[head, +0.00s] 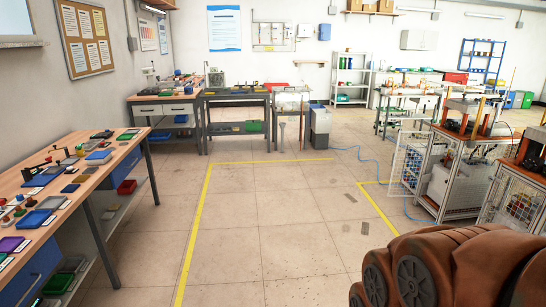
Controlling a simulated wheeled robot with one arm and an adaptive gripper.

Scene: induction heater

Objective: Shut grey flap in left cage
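Two framed cage stands are at the right of the head view. The left cage (456,186) holds a pale grey box (437,184) in its lower part. A light grey mesh flap (407,166) stands out from its left side and looks swung open. The right cage (512,201) is nearer and partly cut off by the picture edge; its front has white mesh. Brown rounded links at the bottom right seem to be my arm and cover some floor before the right cage. My gripper is not in view.
A long workbench (73,175) with many small parts runs along the left. Benches and a grey cabinet (320,125) stand at the back. Yellow floor lines (195,232) mark a clear tiled aisle. A blue hose (368,160) lies on the floor towards the left cage.

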